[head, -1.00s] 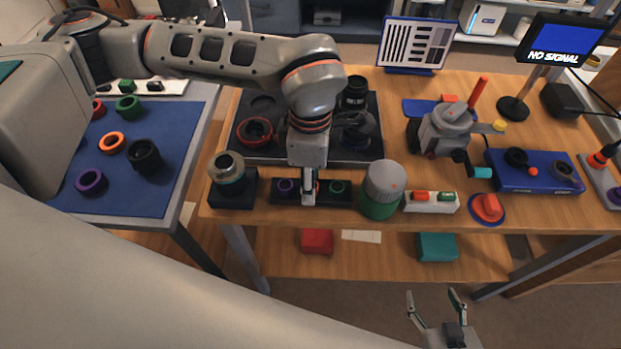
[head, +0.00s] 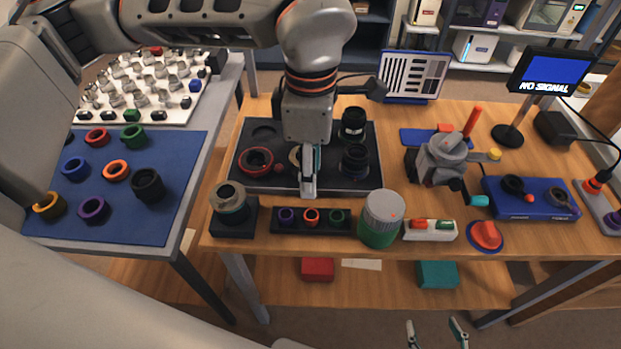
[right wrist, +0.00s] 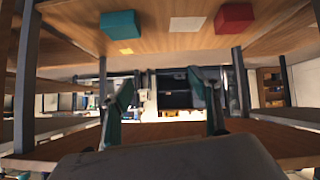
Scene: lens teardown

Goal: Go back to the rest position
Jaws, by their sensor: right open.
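My left gripper (head: 308,172) hangs over the black parts tray (head: 243,181). Its fingers are nearly edge-on, so I cannot tell whether they are open or shut; I see nothing held. My right gripper (head: 438,334) is at the bottom edge of the head view, in front of the bench. In the right wrist view its two fingers (right wrist: 166,103) are wide apart with nothing between them.
A lens on a black block (head: 231,203) and a grey-green jar (head: 381,218) flank the holder. A blue mat (head: 120,220) with several rings lies on the left table. A red box (head: 317,269) and a teal box (head: 437,274) sit on the lower shelf.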

